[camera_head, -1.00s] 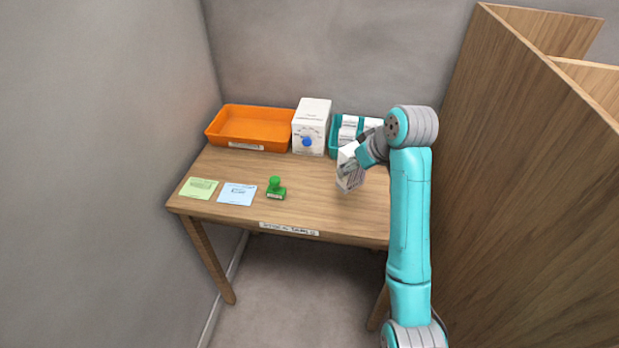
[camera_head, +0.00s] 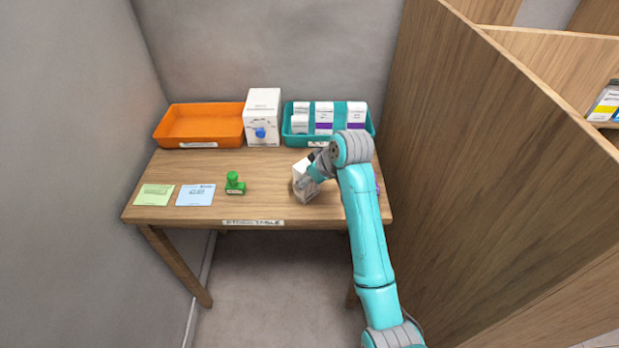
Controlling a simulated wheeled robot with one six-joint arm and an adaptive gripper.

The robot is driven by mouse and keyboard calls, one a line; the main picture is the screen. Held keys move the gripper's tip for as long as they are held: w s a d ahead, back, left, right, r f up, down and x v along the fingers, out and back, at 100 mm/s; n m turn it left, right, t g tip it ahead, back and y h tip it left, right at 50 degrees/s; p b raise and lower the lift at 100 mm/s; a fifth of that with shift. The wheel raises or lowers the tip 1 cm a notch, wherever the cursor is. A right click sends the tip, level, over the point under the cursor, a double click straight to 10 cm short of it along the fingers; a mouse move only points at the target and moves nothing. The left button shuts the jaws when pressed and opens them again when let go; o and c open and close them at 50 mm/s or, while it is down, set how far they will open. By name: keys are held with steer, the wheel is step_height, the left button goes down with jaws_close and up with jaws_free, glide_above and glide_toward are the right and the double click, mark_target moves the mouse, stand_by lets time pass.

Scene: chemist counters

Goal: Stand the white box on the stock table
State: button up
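The stock table (camera_head: 270,213) is a wooden table with a label on its front edge. A small white box (camera_head: 301,187) is at the right of the table's front half, at my gripper (camera_head: 309,178). The box looks upright and close to or on the tabletop; I cannot tell whether its base touches. My gripper reaches it from the right and seems closed around it, though the fingers are small and partly hidden by the box and my wrist.
At the back stand an orange tray (camera_head: 162,131), a larger white box with a blue knob (camera_head: 263,105), and a teal bin (camera_head: 289,139) of cartons. A green stamp (camera_head: 234,184), a green card (camera_head: 154,195) and a blue card (camera_head: 196,195) lie left. A wooden partition (camera_head: 470,170) stands right.

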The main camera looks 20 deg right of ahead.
steer(key=shift+f, duration=0.1)
steer(key=o, duration=1.3)
steer(key=v, duration=1.2)
steer(key=shift+s, duration=0.1)
